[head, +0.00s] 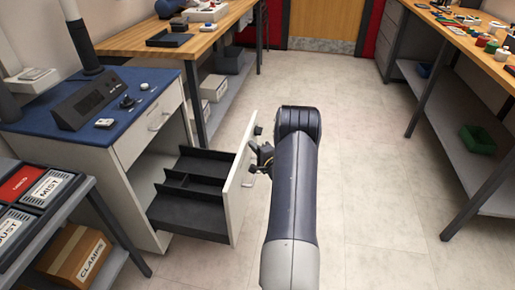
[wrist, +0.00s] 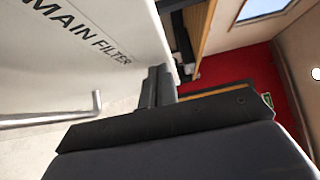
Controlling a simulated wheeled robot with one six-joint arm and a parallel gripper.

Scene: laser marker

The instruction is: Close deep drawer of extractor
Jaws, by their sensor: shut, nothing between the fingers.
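The deep drawer (head: 190,212) of the extractor cabinet (head: 130,192) stands pulled out to the right, with dark dividers inside. Its white front panel (head: 238,200) faces my arm. In the wrist view the front (wrist: 75,50) reads "MAIN FILTER", and a metal bar handle (wrist: 60,118) shows at lower left. My gripper (head: 258,150) is at the outer side of the front, near its top far end. In the wrist view the fingers (wrist: 158,86) are shut and empty, close beside the panel. I cannot tell if they touch it. My arm hides part of the gripper.
A smaller closed drawer (head: 150,125) is above the deep one, under the blue top (head: 70,140) with a control box. A rack with labelled boxes (head: 45,195) stands at near left. A wooden workbench (head: 470,50) is on the right. The floor (head: 375,170) between is clear.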

